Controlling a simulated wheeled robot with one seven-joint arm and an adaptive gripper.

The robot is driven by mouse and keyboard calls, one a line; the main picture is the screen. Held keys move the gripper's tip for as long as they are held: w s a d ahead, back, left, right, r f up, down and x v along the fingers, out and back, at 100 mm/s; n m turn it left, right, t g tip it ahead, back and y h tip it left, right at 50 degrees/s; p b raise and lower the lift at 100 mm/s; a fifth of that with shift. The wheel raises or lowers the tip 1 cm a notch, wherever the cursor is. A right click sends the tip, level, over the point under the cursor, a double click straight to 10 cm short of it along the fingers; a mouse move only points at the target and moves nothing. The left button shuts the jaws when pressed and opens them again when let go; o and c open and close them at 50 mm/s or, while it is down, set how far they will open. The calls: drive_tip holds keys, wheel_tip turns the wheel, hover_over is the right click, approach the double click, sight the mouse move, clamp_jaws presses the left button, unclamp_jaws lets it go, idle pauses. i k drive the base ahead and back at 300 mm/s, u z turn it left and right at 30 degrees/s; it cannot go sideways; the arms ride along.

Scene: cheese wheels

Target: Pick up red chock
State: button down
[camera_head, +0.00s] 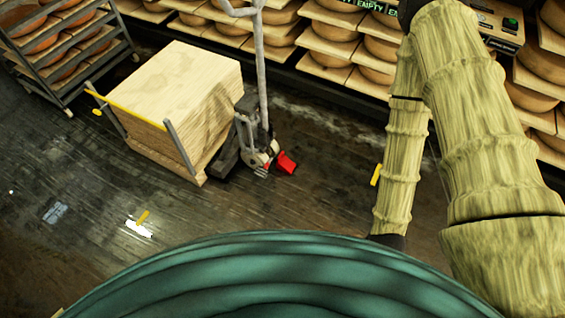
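The red chock (287,162) lies on the dark floor near the centre of the head view. It is just right of the foot of a pallet jack (258,150), close to its wheel. I cannot tell whether the two touch. My arm comes down at the right side of the view, well to the right of the chock. Its lower end goes out of sight behind my green body at the bottom, and my gripper does not show.
A wooden crate (185,85) with a yellow bar stands left of the jack. Cheese racks (330,75) line the back, and a wheeled rack (65,60) stands at top left. A small yellow item (376,174) shows beside my arm. Floor in front of the chock is clear.

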sight(284, 164)
drive_tip(key=k, duration=0.65)
drive_tip(key=u, duration=0.6)
drive_tip(key=i, duration=1.3)
drive_tip(key=z, duration=0.55)
drive_tip(key=i, duration=0.45)
drive_tip(key=z, duration=0.35)
